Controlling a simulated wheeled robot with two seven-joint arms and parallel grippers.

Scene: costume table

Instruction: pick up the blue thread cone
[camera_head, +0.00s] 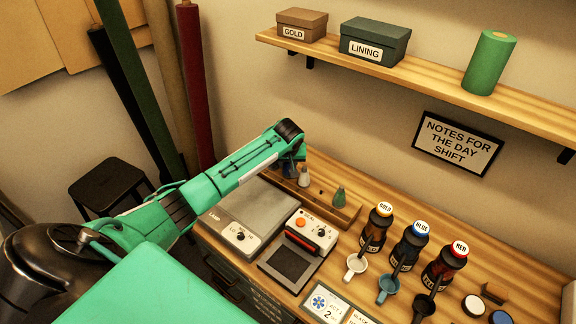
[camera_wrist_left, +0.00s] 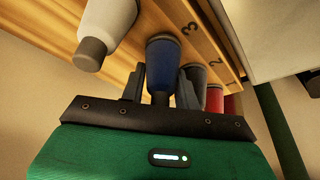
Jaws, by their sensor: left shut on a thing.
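The blue thread cone (camera_wrist_left: 163,65) stands between the two fingers of my left gripper (camera_wrist_left: 161,88) in the left wrist view, and the fingers are shut on it. In the head view my left gripper (camera_head: 292,156) reaches down over the far left of the table. A small part of the blue cone (camera_head: 288,169) shows below it, mostly hidden by the arm. The cone appears to be at the wooden rack (camera_head: 317,210); I cannot tell whether it is lifted clear. My right gripper is not in view.
A white cone (camera_head: 304,177) stands close beside the gripper, and a green cone (camera_head: 339,197) farther right. A dark grey cone (camera_wrist_left: 194,74) and a red cone (camera_wrist_left: 215,98) show beyond the fingers.

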